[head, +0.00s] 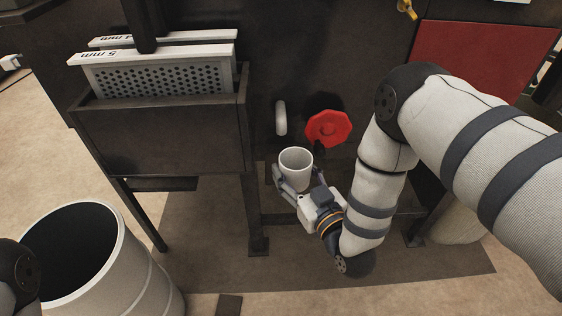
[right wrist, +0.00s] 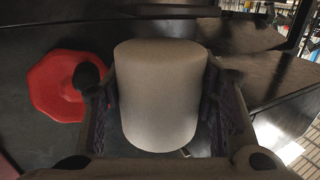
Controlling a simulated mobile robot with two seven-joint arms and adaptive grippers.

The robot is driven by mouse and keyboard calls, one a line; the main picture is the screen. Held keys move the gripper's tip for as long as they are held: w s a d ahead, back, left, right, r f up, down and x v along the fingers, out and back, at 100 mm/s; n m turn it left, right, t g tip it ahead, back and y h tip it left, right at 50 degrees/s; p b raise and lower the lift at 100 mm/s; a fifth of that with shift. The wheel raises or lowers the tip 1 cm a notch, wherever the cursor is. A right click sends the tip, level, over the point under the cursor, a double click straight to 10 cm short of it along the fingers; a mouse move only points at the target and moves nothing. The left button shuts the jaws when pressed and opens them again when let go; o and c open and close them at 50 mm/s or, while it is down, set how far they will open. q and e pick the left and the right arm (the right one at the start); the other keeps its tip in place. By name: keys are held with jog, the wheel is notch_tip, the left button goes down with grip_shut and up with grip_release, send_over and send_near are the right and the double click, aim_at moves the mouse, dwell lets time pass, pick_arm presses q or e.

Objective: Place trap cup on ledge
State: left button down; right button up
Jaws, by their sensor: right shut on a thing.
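The trap cup (head: 296,168) is a white, open-topped cup, held upright in the head view in front of the dark machine. My right gripper (head: 297,184) is shut on it, with one finger on either side. In the right wrist view the cup (right wrist: 158,95) fills the middle between the two fingers (right wrist: 160,110). The inside bottom of the cup is hidden. I cannot clearly make out the ledge. My left gripper is not in view; only a dark part of my left arm shows at the lower left.
A red handwheel (head: 328,128) sits just behind and right of the cup, with a pale rounded piece (head: 281,117) left of it. A dark bin (head: 160,138) with perforated plates (head: 165,78) stands left. A white barrel (head: 140,265) is at lower left. A red panel (head: 470,60) is upper right.

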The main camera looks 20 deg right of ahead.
aim_at(289, 163)
jog(key=w, duration=0.6)
jog(key=shift+a+b, duration=0.3)
jog(key=shift+a, duration=0.05)
jog(key=shift+w+f, duration=0.5)
jog(key=shift+f, duration=0.25)
jog(key=shift+f, duration=0.1)
jog(key=o, duration=1.2)
jog(key=shift+c, duration=0.2)
